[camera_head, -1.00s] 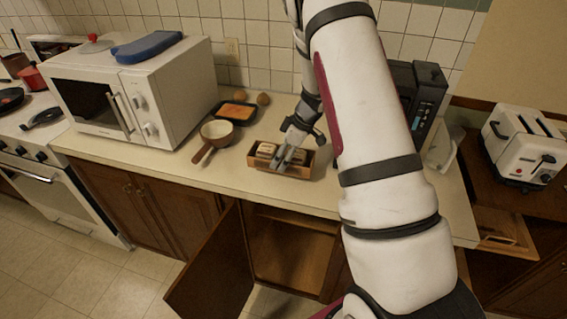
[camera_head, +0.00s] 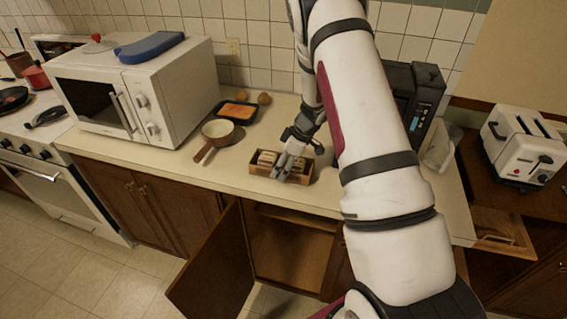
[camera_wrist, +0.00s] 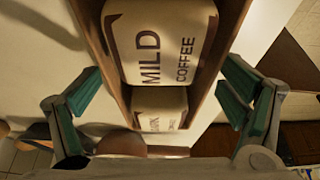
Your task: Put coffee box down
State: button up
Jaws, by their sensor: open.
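The coffee box (camera_head: 258,170) is a small wooden crate holding pale coffee packets (camera_head: 267,158). It stands upright and appears to rest on the counter, near its front edge. In the wrist view, the crate's wooden wall (camera_wrist: 206,100) runs between my fingers, and a packet (camera_wrist: 165,45) reads "MILD COFFEE". A second packet (camera_wrist: 160,108) lies behind it, partly dark in shadow. My gripper (camera_head: 288,167) is over the box from above. It is open, with a green-padded finger on each side of the crate and gaps showing in the wrist view (camera_wrist: 163,95).
A pan (camera_head: 218,131) with a brown handle stands left of the box. A white microwave (camera_head: 130,90) fills the left. A black machine (camera_head: 425,95) is behind my arm. A cabinet door (camera_head: 215,265) hangs open below.

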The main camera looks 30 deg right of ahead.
jog(key=shift+d+r, duration=0.1)
jog(key=shift+r, duration=0.4)
jog(key=b+v, duration=0.1)
jog(key=v, duration=1)
jog(key=shift+f, duration=0.1)
jog(key=w+r+m+t+h, duration=0.15)
jog(key=w+r+t, duration=0.4)
jog(key=r, duration=0.55)
jog(key=s+r+m+t+h, duration=0.1)
jog(key=s+r+m+h, duration=0.15)
jog(key=r, duration=0.55)
jog(key=s+r+m+t+h, duration=0.1)
jog(key=s+r+m+h, duration=0.15)
jog(key=r, duration=0.45)
jog(key=s+a+f+g+y, duration=0.1)
jog(key=s+a, duration=0.5)
jog(key=s, duration=0.3)
jog(key=s+a+f+m+g+y, duration=0.1)
jog(key=s+a+g, duration=0.1)
jog(key=s+a, duration=0.3)
jog(key=s+a+f+m+g+y, duration=0.1)
jog(key=s+a, duration=0.5)
jog(key=s, duration=0.7)
jog(key=shift+s+a+g, duration=0.3)
jog(key=shift+g, duration=0.25)
jog(key=shift+m, duration=0.25)
